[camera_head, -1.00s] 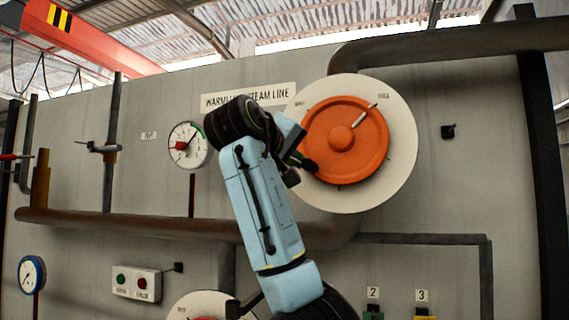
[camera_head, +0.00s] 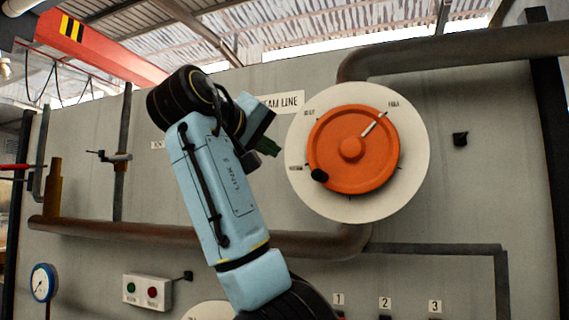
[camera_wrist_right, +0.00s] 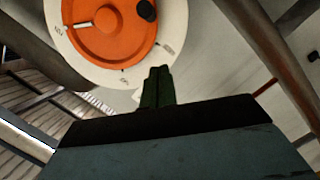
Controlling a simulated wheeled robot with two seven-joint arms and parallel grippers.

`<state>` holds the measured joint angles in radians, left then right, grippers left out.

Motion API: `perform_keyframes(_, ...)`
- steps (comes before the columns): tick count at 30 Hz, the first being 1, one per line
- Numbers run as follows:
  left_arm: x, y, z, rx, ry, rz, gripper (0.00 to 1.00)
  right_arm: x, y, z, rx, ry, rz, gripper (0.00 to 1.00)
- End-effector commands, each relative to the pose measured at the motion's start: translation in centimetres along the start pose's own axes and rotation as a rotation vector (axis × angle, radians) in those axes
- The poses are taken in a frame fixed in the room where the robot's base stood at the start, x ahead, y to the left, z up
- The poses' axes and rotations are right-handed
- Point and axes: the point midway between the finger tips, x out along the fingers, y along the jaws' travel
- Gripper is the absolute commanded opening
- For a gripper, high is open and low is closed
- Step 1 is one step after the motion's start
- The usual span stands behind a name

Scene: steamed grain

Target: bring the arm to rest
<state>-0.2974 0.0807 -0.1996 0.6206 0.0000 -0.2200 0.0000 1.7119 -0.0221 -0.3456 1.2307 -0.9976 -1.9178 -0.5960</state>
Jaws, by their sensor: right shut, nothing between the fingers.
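My right arm reaches up from the bottom in the head view. Its right gripper (camera_head: 268,147) is shut and empty, in front of the wall panel and left of the orange handwheel (camera_head: 351,177). The handwheel sits on a white round dial plate and has a black knob (camera_head: 319,175) at its left edge and a white pointer mark at its upper right. The gripper is apart from the knob. In the right wrist view the shut fingers (camera_wrist_right: 157,88) show below the orange handwheel (camera_wrist_right: 118,30). My left gripper is not in view.
A box with green and red buttons (camera_head: 147,291) and a blue-rimmed gauge (camera_head: 42,283) are at lower left. My arm hides the upper gauge and part of the sign (camera_head: 290,101). The panel right of the dial is mostly clear.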

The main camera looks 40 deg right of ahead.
Motion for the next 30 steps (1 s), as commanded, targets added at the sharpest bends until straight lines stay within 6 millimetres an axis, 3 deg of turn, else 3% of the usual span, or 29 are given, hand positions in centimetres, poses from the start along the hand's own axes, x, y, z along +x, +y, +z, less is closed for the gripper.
perform_keyframes(5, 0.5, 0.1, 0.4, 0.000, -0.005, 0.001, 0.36, -1.9, -0.1, 0.0, -0.001, 0.001, 0.000, 0.00)
perform_keyframes(13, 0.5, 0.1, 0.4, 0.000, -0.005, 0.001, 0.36, -2.3, -0.1, -0.1, -0.002, -0.001, 0.000, 0.00)
perform_keyframes(17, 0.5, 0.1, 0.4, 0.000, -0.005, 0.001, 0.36, -1.4, -2.2, 0.1, -0.018, 0.007, -0.024, 0.00)
perform_keyframes(20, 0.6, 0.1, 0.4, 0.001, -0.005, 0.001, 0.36, 0.1, -6.6, 0.6, -0.050, 0.025, -0.076, 0.00)
perform_keyframes(23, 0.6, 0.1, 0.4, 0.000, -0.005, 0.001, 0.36, 2.0, -12.8, 1.9, -0.086, 0.047, -0.154, 0.00)
perform_keyframes(30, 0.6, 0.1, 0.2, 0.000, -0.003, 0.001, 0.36, 5.2, -27.0, 8.3, -0.150, 0.075, -0.364, 0.00)
